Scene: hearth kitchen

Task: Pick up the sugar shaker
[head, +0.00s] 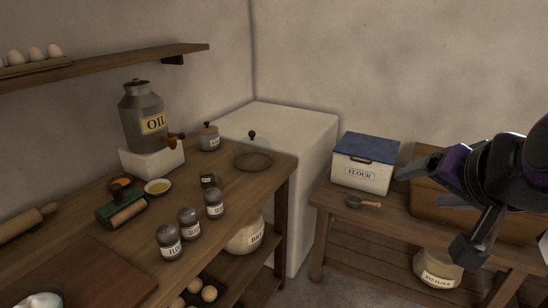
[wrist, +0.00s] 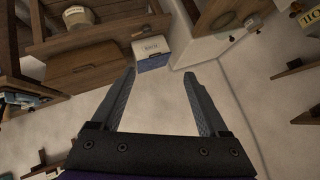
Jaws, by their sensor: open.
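Three similar grey shakers with pale labels stand upright in a slanting row on the wooden table at left in the head view: a front one (head: 169,243), a middle one (head: 189,224) and a back one (head: 214,204). Their labels are too small to read surely, so I cannot tell which is the sugar shaker. My gripper (head: 430,212) is at the right of the head view, in the air, far from the shakers. In the wrist view my gripper (wrist: 158,76) is open, with nothing between its fingers. I cannot make out the shakers in that view.
A small dark jar (head: 207,180) stands just behind the shakers. A flour box (head: 362,170) sits on the right bench (head: 335,200). A shelf (head: 120,65) overhangs the table's left.

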